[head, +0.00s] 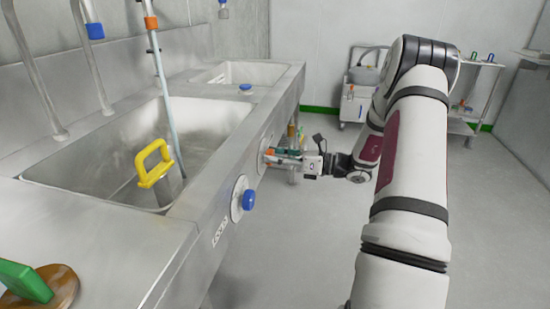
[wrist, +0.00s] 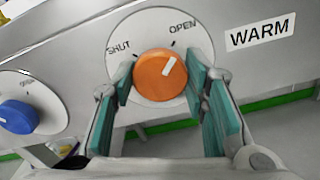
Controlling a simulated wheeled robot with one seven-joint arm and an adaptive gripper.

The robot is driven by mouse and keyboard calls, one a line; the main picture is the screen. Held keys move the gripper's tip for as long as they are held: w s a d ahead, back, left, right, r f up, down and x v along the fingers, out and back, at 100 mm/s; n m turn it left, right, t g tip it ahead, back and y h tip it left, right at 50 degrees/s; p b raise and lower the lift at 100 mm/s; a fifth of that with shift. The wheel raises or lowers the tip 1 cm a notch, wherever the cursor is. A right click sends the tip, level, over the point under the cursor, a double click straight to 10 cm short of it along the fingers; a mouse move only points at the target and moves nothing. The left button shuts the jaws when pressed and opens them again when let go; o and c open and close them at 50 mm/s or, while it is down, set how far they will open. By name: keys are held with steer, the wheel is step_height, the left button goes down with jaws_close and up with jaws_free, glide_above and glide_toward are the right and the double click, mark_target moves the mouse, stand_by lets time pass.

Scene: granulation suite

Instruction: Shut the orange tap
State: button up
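The orange tap (wrist: 151,82) is a round knob on a white dial on the steel sink's front panel. Its white mark points up and right, toward the word OPEN; SHUT is on the upper left of the dial. My gripper (wrist: 160,78) has its teal fingers on either side of the knob, close against both edges, and appears shut on it. In the head view my gripper (head: 281,156) reaches the panel from the right, and only a little orange shows at its tips.
A WARM label (wrist: 260,35) is right of the dial. A blue tap (wrist: 18,117) is to the left, nearer in the head view (head: 249,200). A yellow-handled tool (head: 154,164) stands in the basin. A trolley (head: 365,95) is at the back; floor right of the sink is clear.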

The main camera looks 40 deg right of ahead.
steer(key=shift+n, duration=0.4)
steer(key=n+b, duration=0.7)
steer(key=n, duration=0.9)
steer(key=shift+a+f+n, duration=0.1)
steer(key=shift+f+n, duration=0.05)
steer(key=shift+n, duration=0.25)
steer(key=shift+s+n, duration=0.1)
steer(key=shift+n, duration=0.2)
steer(key=o, duration=1.1)
steer(key=shift+o, duration=0.2)
steer(key=v, duration=1.2)
